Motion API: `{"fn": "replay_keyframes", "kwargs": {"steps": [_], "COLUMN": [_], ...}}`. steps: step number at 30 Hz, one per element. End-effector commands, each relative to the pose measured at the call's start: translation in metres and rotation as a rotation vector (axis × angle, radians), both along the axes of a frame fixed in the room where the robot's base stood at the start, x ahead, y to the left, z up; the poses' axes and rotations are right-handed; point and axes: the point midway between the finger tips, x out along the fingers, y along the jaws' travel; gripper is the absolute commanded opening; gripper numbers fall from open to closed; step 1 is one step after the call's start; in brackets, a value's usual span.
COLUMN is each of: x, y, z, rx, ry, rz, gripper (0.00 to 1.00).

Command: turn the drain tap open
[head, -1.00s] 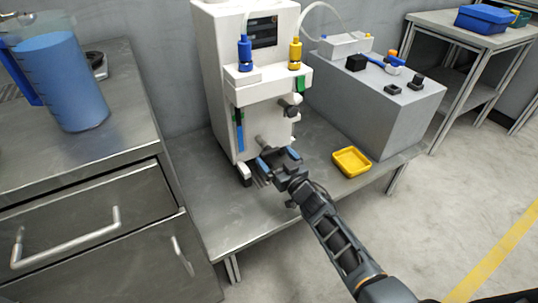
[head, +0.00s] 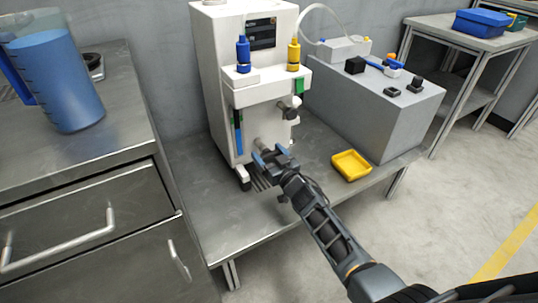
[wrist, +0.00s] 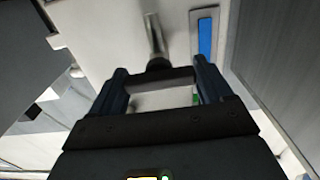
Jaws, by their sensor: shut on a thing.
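The white machine (head: 245,60) stands on the low metal bench, with the drain tap low on its front. In the wrist view a metal pipe (wrist: 154,35) leads to the tap's dark handle (wrist: 166,77), which lies crosswise between my fingers. My gripper (head: 270,155) is shut on the handle, one blue-grey finger at each end; it also shows in the wrist view (wrist: 162,80). In the head view my gripper hides most of the tap, and I cannot tell how far it is turned.
A yellow tray (head: 351,165) sits on the bench to the right of my gripper. A grey block (head: 375,110) with small fittings stands behind it. A blue jug (head: 65,85) stands on the left counter. The front left of the bench is clear.

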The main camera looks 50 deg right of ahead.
Motion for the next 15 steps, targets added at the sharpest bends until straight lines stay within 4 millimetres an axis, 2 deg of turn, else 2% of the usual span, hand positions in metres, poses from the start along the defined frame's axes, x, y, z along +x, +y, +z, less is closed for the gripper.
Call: {"fn": "replay_keyframes", "kwargs": {"steps": [1, 5, 15], "x": [-0.0002, -0.0002, -0.0001], "y": [0.0001, 0.0001, 0.0007], "z": [-0.0001, -0.0002, -0.0005], "rx": [0.000, 0.000, -0.052], "ry": [0.000, 0.000, 0.015], "rz": [0.000, 0.000, 0.001], "gripper": [0.61, 0.49, 0.49]}}
